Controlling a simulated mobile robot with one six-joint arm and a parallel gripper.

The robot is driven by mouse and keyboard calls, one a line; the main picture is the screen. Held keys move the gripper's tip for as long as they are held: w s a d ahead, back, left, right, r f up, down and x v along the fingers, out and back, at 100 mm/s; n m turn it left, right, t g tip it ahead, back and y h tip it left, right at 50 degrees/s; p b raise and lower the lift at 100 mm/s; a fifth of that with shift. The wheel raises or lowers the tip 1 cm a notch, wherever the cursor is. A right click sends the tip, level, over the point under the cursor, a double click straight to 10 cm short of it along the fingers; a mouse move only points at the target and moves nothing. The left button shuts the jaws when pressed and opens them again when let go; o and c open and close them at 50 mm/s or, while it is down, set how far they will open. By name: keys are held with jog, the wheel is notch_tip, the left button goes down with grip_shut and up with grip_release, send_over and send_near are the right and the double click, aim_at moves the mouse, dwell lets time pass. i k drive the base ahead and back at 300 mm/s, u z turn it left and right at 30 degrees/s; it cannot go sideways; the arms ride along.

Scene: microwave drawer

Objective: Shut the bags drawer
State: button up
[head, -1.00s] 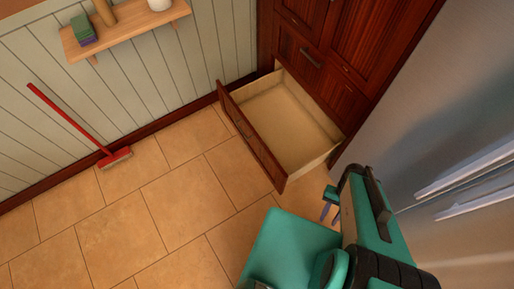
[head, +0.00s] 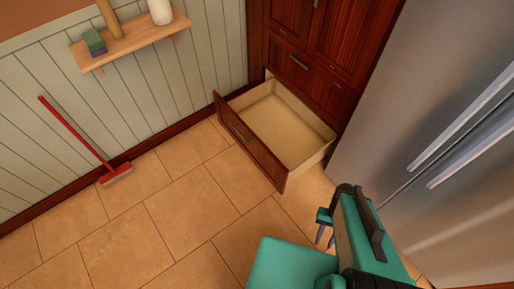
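The open drawer (head: 250,143) is the lowest one in the dark red wooden cabinet. It is pulled well out, and its pale inside looks empty. Its front panel carries a bar handle and faces the lower left. No label shows that it is the bags drawer. My gripper (head: 325,231) is at the lower right, beyond the drawer's right front corner and apart from it. Two dark fingers show with a small gap between them, and nothing is seen held. Part of the gripper is hidden behind my arm.
A steel fridge (head: 430,120) stands right of the cabinet (head: 335,50), close to my arm. A red broom (head: 80,135) leans on the panelled wall at left. A wooden shelf (head: 135,42) holds several items above. The tiled floor (head: 150,220) before the drawer is clear.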

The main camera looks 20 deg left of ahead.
aim_at(283, 137)
jog(key=u, duration=1.2)
jog(key=i, duration=1.05)
jog(key=z, duration=0.25)
jog(key=k, duration=0.5)
jog(key=u, duration=0.4)
